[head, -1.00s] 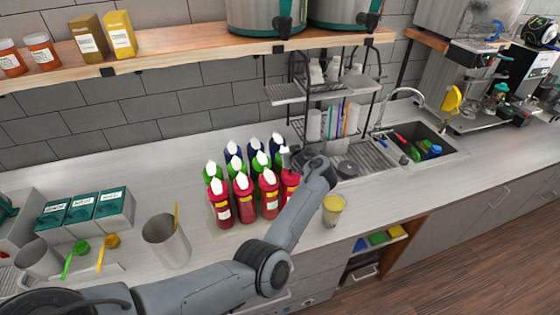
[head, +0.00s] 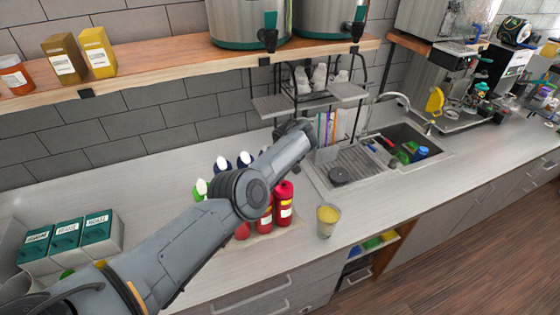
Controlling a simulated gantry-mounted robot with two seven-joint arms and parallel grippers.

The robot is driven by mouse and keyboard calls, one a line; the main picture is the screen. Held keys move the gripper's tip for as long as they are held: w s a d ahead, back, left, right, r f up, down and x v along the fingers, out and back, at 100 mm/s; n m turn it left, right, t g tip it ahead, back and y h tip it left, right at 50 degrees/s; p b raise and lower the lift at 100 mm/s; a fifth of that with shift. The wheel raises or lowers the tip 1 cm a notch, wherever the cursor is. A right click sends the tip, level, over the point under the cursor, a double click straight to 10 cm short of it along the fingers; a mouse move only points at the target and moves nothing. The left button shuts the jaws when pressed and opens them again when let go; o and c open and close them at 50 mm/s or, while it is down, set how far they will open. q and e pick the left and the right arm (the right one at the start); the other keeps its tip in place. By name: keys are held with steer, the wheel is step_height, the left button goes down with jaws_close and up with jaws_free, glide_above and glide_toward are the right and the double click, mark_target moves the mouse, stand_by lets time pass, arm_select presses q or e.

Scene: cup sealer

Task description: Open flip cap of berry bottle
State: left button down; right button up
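A cluster of squeeze bottles stands on the counter, partly hidden behind my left arm. Two red bottles show at its front right, a nearer red bottle (head: 265,221) and a red bottle (head: 284,208) beside it. No white tip shows on the right one. Dark blue bottles with white tips (head: 245,160) stand at the back, and a green bottle (head: 200,190) shows at the left. The labels are too small to read, so I cannot tell which is berry. My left arm reaches over the bottles; its gripper fingers are hidden. My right gripper is out of view.
A cup with yellow contents (head: 327,220) stands right of the bottles near the counter's front edge. A drying rack (head: 310,103) and sink (head: 410,140) are behind and right. Teal-lidded boxes (head: 66,240) sit at the left. A shelf (head: 150,76) runs above.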

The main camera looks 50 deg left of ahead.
arm_select(q)
steer(key=shift+d+f, duration=0.1)
steer(key=shift+f, duration=0.1)
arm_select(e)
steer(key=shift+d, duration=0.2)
arm_select(q)
steer(key=c, duration=0.7)
jaws_free()
steer(key=shift+s, duration=0.1)
steer(key=shift+o, duration=0.2)
steer(key=shift+r, duration=0.1)
steer(key=shift+r, duration=0.1)
steer(key=shift+d+r, duration=0.15)
steer(key=shift+r, duration=0.45)
steer(key=p+v, duration=0.4)
steer(key=v, duration=0.5)
steer(key=shift+d, duration=0.2)
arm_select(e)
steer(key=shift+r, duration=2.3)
